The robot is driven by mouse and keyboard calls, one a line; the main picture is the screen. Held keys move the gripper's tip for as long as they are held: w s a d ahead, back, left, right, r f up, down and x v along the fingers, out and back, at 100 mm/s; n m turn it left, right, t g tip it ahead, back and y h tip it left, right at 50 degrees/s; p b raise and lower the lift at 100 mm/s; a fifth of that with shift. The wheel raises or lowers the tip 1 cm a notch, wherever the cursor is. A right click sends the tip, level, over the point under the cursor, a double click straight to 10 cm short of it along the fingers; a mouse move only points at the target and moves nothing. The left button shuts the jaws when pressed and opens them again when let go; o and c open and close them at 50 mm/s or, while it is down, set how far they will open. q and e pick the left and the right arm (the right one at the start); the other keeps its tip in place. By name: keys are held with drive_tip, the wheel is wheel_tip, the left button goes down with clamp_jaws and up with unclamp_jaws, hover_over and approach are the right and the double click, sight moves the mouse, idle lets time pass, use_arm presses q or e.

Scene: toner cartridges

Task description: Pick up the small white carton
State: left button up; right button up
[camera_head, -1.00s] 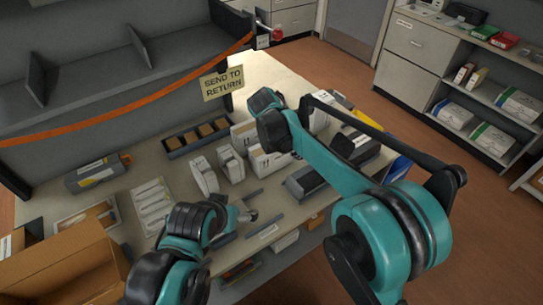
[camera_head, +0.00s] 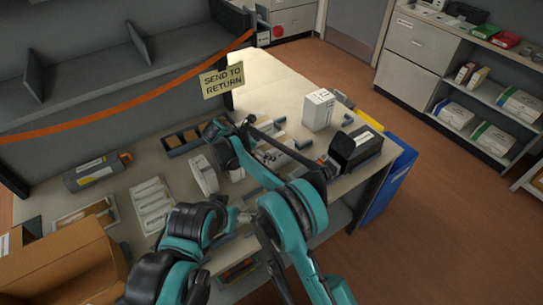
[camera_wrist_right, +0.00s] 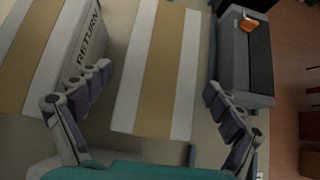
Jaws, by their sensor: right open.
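Several white cartons stand on the table in the camera_head view, including a narrow one (camera_head: 203,175) and a larger upright one (camera_head: 319,110); which is the small one is unclear. In the right wrist view, a white carton with a tan strip (camera_wrist_right: 158,65) lies between the spread fingers of my open right gripper (camera_wrist_right: 157,86), with gaps on both sides. A white carton marked RETURN (camera_wrist_right: 85,45) is beside the left finger. In the camera_head view my right arm covers some cartons. My left gripper (camera_head: 244,214) is low over the front of the table, its fingers too small to judge.
A grey cartridge with an orange part (camera_wrist_right: 247,50) lies near the right finger. A black unit (camera_head: 357,148) and a blue bin (camera_head: 390,180) are at the table's right end. An open cardboard box (camera_head: 60,260) is at lower left.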

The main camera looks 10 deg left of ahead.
drive_tip(key=b+x, duration=0.1)
drive_tip(key=x, duration=0.2)
drive_tip(key=shift+w+d+f, duration=0.2)
drive_tip(key=shift+w+f, duration=0.05)
drive_tip(key=shift+w, duration=0.05)
drive_tip(key=shift+r, duration=0.1)
drive_tip(key=shift+s, duration=0.1)
drive_tip(key=c, duration=1.7)
drive_tip(key=shift+r, duration=0.1)
drive_tip(key=shift+c, duration=0.2)
